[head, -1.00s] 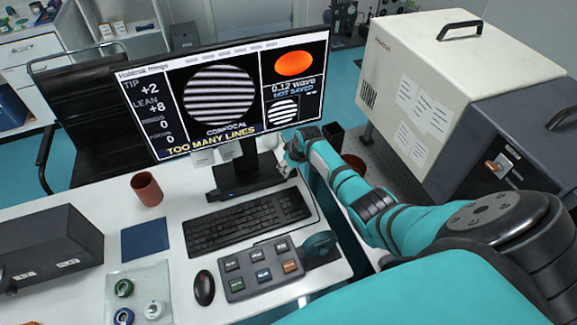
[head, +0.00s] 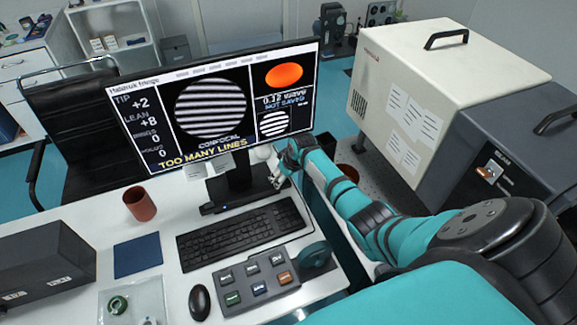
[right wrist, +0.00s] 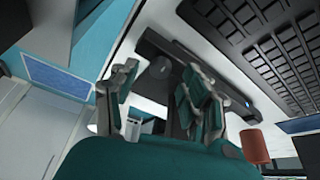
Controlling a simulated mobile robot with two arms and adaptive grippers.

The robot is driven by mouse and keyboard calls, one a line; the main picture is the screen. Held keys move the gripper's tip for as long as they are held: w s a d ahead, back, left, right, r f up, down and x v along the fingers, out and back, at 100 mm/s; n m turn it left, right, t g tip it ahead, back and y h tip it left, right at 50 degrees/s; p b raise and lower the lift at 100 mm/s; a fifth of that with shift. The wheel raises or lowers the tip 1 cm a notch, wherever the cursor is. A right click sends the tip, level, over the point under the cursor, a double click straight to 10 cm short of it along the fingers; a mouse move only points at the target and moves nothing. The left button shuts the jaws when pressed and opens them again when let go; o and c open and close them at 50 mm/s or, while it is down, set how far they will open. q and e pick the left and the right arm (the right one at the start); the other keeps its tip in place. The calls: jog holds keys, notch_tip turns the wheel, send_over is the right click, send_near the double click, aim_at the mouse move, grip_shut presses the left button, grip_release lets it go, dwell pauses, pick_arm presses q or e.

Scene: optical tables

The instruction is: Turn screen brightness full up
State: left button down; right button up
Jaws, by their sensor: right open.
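The monitor (head: 120,150) stands on the white table, its screen lit with striped fringe pictures and the words "TOO MANY LINES". Its dark stand (head: 236,180) shows below the screen, and also in the right wrist view (right wrist: 182,52). My right gripper (head: 277,168) is close to the screen's lower right edge, beside the stand. In the right wrist view its fingers (right wrist: 160,78) are apart, with the stand and its base beyond them. I see nothing held between them. I cannot make out a brightness control; the gripper may hide part of the lower edge. My left gripper is out of view.
A keyboard (head: 242,234) lies before the stand, with a mouse (head: 199,302) and a button panel (head: 256,281) nearer. A reddish cup (head: 140,204) stands left of the stand, also in the right wrist view (right wrist: 255,146). A large pale housing (head: 410,80) stands right.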

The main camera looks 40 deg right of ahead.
jog(key=v, duration=1)
jog(key=shift+r, duration=0.15)
jog(key=shift+s, duration=0.1)
